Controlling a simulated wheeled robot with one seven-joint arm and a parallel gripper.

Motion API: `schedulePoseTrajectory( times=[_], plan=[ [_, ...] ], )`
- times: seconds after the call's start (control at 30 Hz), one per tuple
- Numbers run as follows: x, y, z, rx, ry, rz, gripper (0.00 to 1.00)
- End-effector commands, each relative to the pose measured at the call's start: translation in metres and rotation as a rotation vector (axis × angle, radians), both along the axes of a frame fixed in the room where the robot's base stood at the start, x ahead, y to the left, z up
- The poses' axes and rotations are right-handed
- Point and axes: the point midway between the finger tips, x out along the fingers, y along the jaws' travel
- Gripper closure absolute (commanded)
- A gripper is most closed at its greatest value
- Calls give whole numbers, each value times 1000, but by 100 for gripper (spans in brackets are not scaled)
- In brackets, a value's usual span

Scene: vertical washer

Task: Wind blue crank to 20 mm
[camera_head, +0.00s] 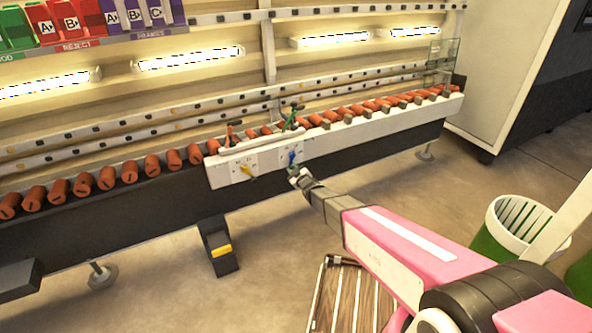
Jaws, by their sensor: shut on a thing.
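The blue crank (292,157) is on the front of a white panel (225,178), at its right part. A yellow crank (247,171) is on the same panel further left. My gripper (294,174) reaches in from the lower right and is shut on the blue crank's lower end. The jaws are small here and partly cover the handle. The panel's markings and any millimetre scale are too small to read.
A roller conveyor (107,178) with orange rollers runs behind the panel. Green (289,121) and orange (230,133) parts stand above it. A black pedal box (219,247), a slatted wooden item (348,298) and a white basket (515,229) stand on the floor.

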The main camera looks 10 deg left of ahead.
Motion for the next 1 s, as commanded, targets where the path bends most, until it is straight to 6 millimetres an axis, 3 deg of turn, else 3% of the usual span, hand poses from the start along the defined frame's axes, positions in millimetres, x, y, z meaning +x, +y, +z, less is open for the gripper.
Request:
schedulePoseTrajectory(
  times=[1.0],
  plan=[
    [-26,27,33,713,644,-1,97]
  ],
)
